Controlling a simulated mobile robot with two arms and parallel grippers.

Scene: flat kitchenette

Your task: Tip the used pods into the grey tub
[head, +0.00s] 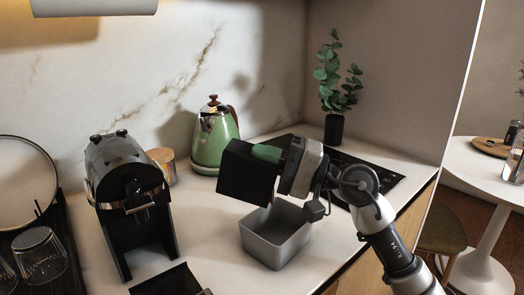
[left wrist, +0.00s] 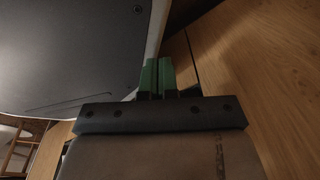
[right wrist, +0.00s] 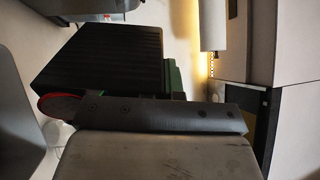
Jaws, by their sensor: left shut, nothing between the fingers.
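My right gripper (head: 268,153) is shut on a black box-like pod container (head: 245,176) and holds it tilted above the grey tub (head: 297,241). The tub stands on the counter, and the part of its inside that shows looks empty. In the right wrist view the container (right wrist: 110,60) shows its ribbed black side, with the green fingers (right wrist: 172,75) at its edge. A red rounded thing (right wrist: 60,107) shows at the container's lower corner; I cannot tell whether it is a pod. The container's inside is hidden. My left gripper (left wrist: 158,75) is shut and empty, beside a wooden cabinet front.
A black coffee machine (head: 125,180) stands left of the tub, with a flat black piece (head: 168,281) in front. A green kettle (head: 215,135), a small canister (head: 163,163) and a potted plant (head: 334,128) stand behind. Glasses (head: 40,255) sit on a rack at far left.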

